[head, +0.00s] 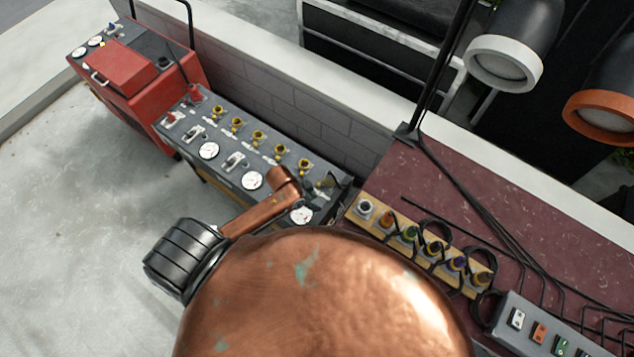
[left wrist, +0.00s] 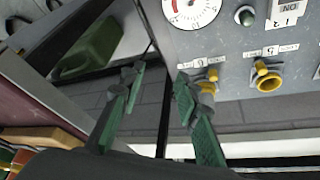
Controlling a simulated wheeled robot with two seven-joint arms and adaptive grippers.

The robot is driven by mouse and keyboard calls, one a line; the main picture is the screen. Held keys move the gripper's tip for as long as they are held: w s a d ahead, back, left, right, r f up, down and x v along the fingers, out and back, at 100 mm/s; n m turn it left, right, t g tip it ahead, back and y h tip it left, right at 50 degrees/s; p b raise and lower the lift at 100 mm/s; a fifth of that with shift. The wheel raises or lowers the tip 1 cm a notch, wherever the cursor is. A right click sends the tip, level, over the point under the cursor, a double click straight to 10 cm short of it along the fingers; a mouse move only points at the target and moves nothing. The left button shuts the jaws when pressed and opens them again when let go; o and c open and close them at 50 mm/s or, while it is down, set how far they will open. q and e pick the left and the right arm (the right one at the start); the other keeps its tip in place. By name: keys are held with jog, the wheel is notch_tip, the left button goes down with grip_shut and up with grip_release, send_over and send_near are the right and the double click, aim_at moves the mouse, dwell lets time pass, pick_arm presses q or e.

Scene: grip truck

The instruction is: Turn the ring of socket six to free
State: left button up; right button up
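The grey panel (head: 230,160) carries a row of yellow ringed sockets, with white gauges along its near side. In the left wrist view, the yellow ring of socket six (left wrist: 208,86) sits below its small label and is partly hidden by one finger. The label words beside it are too small to read. Socket five (left wrist: 266,78) is to its right and fully visible. My left gripper (left wrist: 158,78) is open, with green pads apart and nothing between them. Its right-hand finger overlaps socket six in the picture; contact cannot be told. In the head view the gripper is at the panel's right end.
A red machine (head: 125,85) stands left of the panel. On the right, a dark red surface (head: 440,190) bears a wooden strip (head: 408,233) with coloured plugs, black cables and a grey switch box (head: 515,320). A green can (left wrist: 92,50) shows in the wrist view.

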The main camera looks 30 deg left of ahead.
pick_arm(q)
jog(key=w+a+f+m, duration=0.1)
jog(key=w+a+f, duration=0.15)
jog(key=w, duration=0.25)
send_near(318, 184)
jog(key=w+f, duration=0.1)
jog(key=f, duration=0.1)
jog(key=shift+m, duration=0.5)
jog(key=x, duration=0.6)
jog(key=shift+w+d+f+b, duration=0.1)
jog(key=shift+d+f+b, duration=0.2)
jog(key=shift+d, duration=0.05)
jog(key=shift+c, duration=0.7)
grip_shut()
